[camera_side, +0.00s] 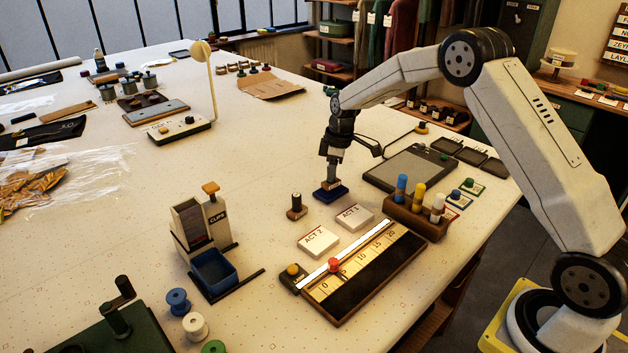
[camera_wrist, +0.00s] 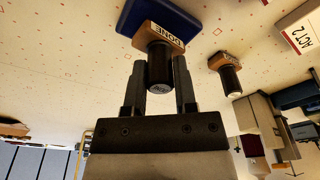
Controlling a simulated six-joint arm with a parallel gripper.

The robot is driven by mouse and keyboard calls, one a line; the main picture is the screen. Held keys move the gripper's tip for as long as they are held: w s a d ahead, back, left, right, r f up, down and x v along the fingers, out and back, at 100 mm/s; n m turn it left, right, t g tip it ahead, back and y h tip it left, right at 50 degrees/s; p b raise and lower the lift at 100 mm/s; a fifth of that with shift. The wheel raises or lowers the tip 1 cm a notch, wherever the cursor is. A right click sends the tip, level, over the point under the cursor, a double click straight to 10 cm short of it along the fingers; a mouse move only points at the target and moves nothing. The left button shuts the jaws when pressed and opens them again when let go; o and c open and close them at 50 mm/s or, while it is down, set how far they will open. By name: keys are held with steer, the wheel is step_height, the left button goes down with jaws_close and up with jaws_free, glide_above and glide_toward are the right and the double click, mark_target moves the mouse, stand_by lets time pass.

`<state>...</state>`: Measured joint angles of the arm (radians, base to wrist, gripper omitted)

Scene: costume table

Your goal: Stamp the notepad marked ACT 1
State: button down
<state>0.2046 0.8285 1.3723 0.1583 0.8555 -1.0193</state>
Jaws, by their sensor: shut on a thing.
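My gripper (camera_side: 332,172) points down and is shut on the black handle of a stamp (camera_wrist: 165,42). The stamp has a wooden block labelled DONE. The stamp block is at a blue ink pad (camera_side: 330,194), which also shows behind it in the wrist view (camera_wrist: 128,15). Whether block and pad touch I cannot tell. Two white notepads lie nearer the front: the left one reads ACT 2 (camera_side: 318,240); the right one (camera_side: 354,217) seems to read ACT 1, in small lettering. ACT 2 also shows in the wrist view (camera_wrist: 298,32).
A second stamp (camera_side: 297,207) stands left of the ink pad. A wooden holder (camera_side: 425,226) with coloured tubes stands right of the notepads. A ruler board (camera_side: 356,272) lies in front. A clips dispenser (camera_side: 203,228) stands at left.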

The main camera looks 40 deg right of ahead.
steer(key=shift+f, duration=0.5)
stand_by(1.0)
steer(key=shift+r, duration=3.55)
steer(key=s+a, duration=0.3)
steer(key=s, duration=0.9)
steer(key=shift+s, duration=0.25)
steer(key=shift+a, duration=0.1)
steer(key=shift+f, duration=0.1)
steer(key=shift+f, duration=2.9)
